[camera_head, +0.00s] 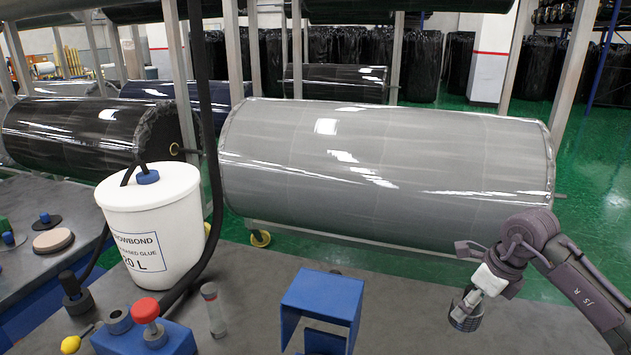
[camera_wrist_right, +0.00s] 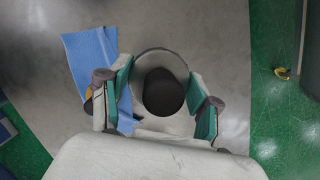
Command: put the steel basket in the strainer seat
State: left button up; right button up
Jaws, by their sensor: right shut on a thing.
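The steel basket (camera_head: 466,314), a small metallic cup, hangs under my right gripper (camera_head: 475,299) at the right of the head view, above the grey bench top. In the right wrist view the two green-padded fingers of the right gripper (camera_wrist_right: 162,98) stand on either side of the basket's round rim (camera_wrist_right: 160,51), shut on it; its inside looks dark. I cannot tell for certain which part is the strainer seat. A blue block at front left carries a dark ring-shaped opening (camera_head: 118,319) beside a red knob. My left gripper is not in view.
A blue bracket (camera_head: 325,292) stands on the bench (camera_head: 400,300) left of the basket. Further left are a clear cylinder (camera_head: 213,310), the red knob (camera_head: 146,311), a white glue bucket (camera_head: 152,222) and a black hose. A grey wrapped roll (camera_head: 390,165) lies behind. Bench between bracket and basket is clear.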

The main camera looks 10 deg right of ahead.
jog(key=s+a+n+g+y, duration=0.1)
jog(key=s+a+n+g, duration=0.2)
jog(key=a+n, duration=1)
jog(key=shift+s+f+n, duration=0.15)
jog(key=shift+s+n, duration=0.15)
jog(key=shift+s, duration=0.15)
jog(key=s+a+n, duration=0.1)
jog(key=n, duration=0.1)
jog(key=s+a+n+g, duration=0.1)
jog(key=n, duration=0.1)
jog(key=s+a+n, duration=0.1)
jog(key=s+n, duration=0.1)
jog(key=shift+a+f+n+g+h, duration=0.3)
jog(key=shift+a+n+g, duration=0.05)
jog(key=shift+n+g, duration=0.05)
jog(key=s+n, duration=0.2)
jog(key=n, duration=0.1)
jog(key=s+a+n+h, duration=0.1)
jog(key=s+n, duration=0.1)
jog(key=n, duration=0.1)
jog(key=s+a+f+n+g+h, duration=0.1)
jog(key=s+n, duration=0.1)
jog(key=n, duration=0.1)
jog(key=shift+s, duration=0.15)
jog(key=shift+d, duration=0.15)
